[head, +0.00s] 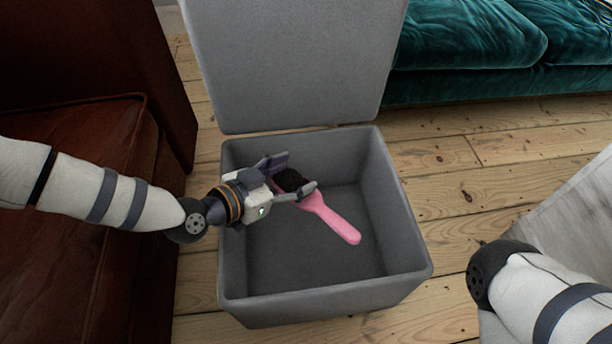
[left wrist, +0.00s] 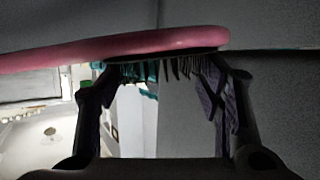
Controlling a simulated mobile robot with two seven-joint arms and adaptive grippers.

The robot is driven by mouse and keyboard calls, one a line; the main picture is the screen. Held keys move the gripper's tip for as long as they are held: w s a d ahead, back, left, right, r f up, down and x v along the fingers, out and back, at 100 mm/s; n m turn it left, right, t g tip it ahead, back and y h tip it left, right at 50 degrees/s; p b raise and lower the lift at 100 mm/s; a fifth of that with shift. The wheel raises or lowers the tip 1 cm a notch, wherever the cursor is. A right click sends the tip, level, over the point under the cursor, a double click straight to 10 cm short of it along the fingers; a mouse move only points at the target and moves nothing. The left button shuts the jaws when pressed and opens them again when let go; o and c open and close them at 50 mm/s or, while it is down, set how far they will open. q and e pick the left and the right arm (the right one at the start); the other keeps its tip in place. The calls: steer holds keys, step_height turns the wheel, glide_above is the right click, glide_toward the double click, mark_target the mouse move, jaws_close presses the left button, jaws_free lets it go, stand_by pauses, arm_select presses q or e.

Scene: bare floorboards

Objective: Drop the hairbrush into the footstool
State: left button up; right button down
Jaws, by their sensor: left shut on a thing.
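The grey footstool (head: 405,235) stands open on the floor in the head view, its lid (head: 295,65) raised at the back. The pink hairbrush (head: 335,221) with dark bristles is over the open box, its handle pointing to the lower right. My left gripper (head: 292,180) is shut on the brush at its bristle head, over the opening. In the left wrist view the brush (left wrist: 120,48) lies across the fingertips, bristles between the fingers. Of my right arm only a link shows at the lower right; its gripper is out of view.
A brown leather seat (head: 80,180) stands close on the left. A green velvet sofa (head: 480,50) is behind at the right. A pale grey surface (head: 580,215) is at the right edge. Bare floorboards (head: 445,185) lie to the right of the footstool.

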arm_select(q)
steer(key=o, duration=1.3)
steer(key=shift+c, duration=0.2)
steer(key=v, duration=1.2)
